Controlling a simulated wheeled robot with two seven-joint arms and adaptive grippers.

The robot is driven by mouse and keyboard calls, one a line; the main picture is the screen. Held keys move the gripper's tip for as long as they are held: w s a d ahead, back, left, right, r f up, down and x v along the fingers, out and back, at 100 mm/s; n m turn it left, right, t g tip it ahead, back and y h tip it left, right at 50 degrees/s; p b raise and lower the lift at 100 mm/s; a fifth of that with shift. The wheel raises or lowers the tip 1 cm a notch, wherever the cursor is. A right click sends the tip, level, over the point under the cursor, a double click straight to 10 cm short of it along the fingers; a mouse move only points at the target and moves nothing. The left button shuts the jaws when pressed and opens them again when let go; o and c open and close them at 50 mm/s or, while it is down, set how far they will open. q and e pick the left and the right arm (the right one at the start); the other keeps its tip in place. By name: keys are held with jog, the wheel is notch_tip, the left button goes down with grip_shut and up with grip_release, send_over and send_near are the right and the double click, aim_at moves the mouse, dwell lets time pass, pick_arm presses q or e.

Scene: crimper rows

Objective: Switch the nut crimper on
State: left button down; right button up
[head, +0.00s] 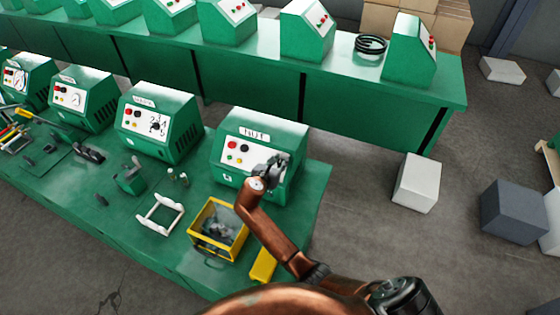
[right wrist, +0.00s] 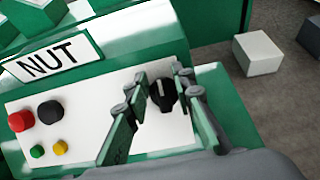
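The nut crimper (head: 268,127) is a green box with a NUT label and a white front panel, at the right end of the near bench in the head view. In the right wrist view its panel has a red button (right wrist: 20,121), a black button (right wrist: 50,113), small green (right wrist: 37,152) and yellow (right wrist: 60,146) lights, and a black rotary knob (right wrist: 162,95) with a white mark near its top. My right gripper (head: 275,165) is at the panel, hiding the knob in the head view. In the right wrist view its fingers (right wrist: 160,78) are apart, one each side of the knob. My left gripper is not in view.
A yellow bin (head: 194,236) with dark parts, a white frame (head: 160,214) and a yellow block (head: 263,266) lie in front. A back bench (head: 345,85) runs behind. Boxes stand on the floor at right.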

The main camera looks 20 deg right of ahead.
grip_shut()
